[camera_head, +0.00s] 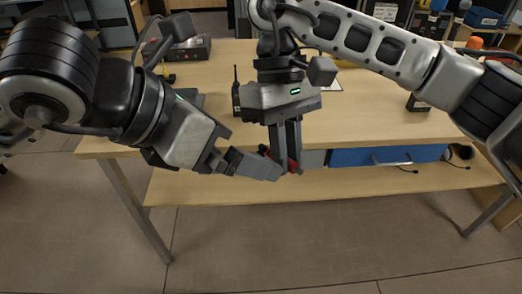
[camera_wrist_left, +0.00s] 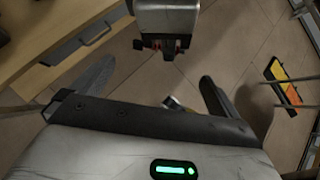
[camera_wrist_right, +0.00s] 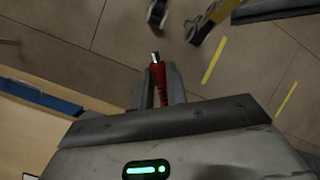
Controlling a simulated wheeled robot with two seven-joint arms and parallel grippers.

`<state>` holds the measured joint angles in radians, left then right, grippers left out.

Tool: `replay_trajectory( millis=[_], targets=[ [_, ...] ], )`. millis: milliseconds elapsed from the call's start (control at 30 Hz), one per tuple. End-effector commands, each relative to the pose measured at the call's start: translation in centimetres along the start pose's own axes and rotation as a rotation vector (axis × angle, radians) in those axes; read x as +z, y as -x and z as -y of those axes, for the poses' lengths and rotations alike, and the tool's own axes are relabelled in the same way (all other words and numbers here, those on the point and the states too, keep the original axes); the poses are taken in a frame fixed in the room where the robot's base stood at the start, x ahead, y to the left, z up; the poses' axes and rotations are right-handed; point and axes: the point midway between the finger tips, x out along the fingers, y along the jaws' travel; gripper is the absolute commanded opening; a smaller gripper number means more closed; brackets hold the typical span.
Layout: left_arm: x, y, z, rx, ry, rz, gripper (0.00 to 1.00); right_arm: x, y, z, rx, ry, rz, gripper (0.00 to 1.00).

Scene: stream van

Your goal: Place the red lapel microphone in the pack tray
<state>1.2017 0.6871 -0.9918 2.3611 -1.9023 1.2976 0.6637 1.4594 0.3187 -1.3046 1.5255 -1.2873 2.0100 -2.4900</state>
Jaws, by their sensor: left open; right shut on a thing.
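The red lapel microphone (camera_wrist_right: 158,82) is clamped between the fingers of my right gripper (camera_wrist_right: 157,90), its silver tip pointing away. In the head view a bit of the red microphone (camera_head: 292,166) shows beside the fingers of my right gripper (camera_head: 288,168), which point down in front of the table's front edge. My left gripper (camera_head: 272,172) comes in from the left, its fingers overlapping the right fingertips in the picture. I cannot pick out the pack tray.
The wooden table (camera_head: 350,120) lies behind my grippers, with a lower shelf (camera_head: 330,183). A blue drawer (camera_head: 385,155) is under its top at the right. A black handheld radio (camera_head: 236,92) stands on the table, and a dark box (camera_head: 190,48) sits farther back.

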Motion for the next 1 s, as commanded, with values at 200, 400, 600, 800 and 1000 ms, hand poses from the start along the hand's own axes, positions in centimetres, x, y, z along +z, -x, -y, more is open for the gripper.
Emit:
replay_trajectory(
  millis=[200,400,600,800,1000],
  targets=[
    [0.0,-4.4,0.1,-0.005,0.002,-0.002,1.00,0.0,0.0,0.0,0.000,0.000,0.000,0.00],
    [0.0,-7.1,0.1,-0.003,0.001,-0.001,1.00,0.0,0.0,0.0,0.000,0.000,0.000,0.00],
    [0.0,-8.2,0.1,-0.002,0.000,0.001,1.00,0.0,0.0,0.0,0.000,0.000,0.000,0.00],
    [0.0,-8.2,0.1,-0.002,-0.001,0.001,1.00,0.0,0.0,0.0,0.000,0.000,0.000,0.00],
    [0.0,-8.2,0.1,-0.003,0.000,0.001,0.62,0.0,0.0,0.0,0.000,0.000,0.000,0.00]
  ],
)
